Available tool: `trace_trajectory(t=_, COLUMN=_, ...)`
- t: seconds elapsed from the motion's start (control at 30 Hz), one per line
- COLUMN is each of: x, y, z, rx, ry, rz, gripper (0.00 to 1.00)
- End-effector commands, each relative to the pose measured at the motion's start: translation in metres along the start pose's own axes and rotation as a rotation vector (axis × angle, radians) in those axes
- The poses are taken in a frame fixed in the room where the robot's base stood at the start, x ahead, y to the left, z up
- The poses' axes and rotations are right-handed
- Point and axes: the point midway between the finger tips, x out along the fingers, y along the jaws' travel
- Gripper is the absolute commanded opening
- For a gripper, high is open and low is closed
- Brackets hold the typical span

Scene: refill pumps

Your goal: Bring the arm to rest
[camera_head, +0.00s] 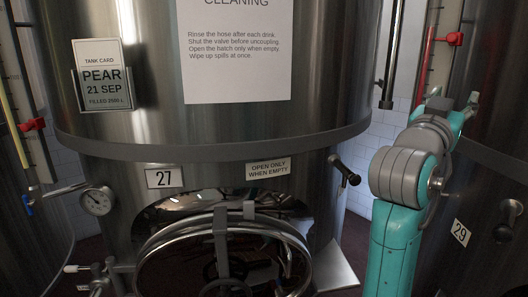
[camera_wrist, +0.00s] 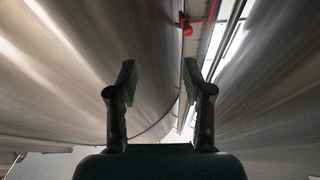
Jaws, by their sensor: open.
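My arm is raised at the right of the head view, in front of the gap between tank 27 and tank 29. The end of the arm is partly hidden there, and the gripper's fingers do not show clearly. In the wrist view my gripper (camera_wrist: 157,85) has its two dark fingers apart, with nothing between them. The fingers point into the gap between two curved steel walls. No finger is seen touching a wall.
Steel tank 27 (camera_head: 225,125) fills the middle, with a round hatch (camera_head: 225,250), a gauge (camera_head: 97,201) and a black handle (camera_head: 343,170). Tank 29 (camera_head: 490,150) stands close to my arm. A red clamp (camera_wrist: 187,27) on a level tube shows ahead of the fingers.

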Motion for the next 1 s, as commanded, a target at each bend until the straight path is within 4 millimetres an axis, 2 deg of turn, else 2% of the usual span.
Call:
trace_trajectory(t=0.17, x=-0.020, y=-0.014, z=0.053, rx=-0.054, ry=-0.018, rz=-0.077, gripper=0.51)
trace_trajectory(t=0.27, x=-0.038, y=-0.022, z=0.092, rx=-0.090, ry=-0.030, rz=-0.137, gripper=0.51)
trace_trajectory(t=0.53, x=-0.101, y=-0.032, z=0.192, rx=-0.162, ry=-0.073, rz=-0.305, gripper=0.51)
trace_trajectory(t=0.8, x=-0.178, y=-0.021, z=0.278, rx=-0.202, ry=-0.129, rz=-0.463, gripper=0.51)
trace_trajectory(t=1.0, x=-0.241, y=-0.001, z=0.328, rx=-0.212, ry=-0.177, rz=-0.568, gripper=0.51)
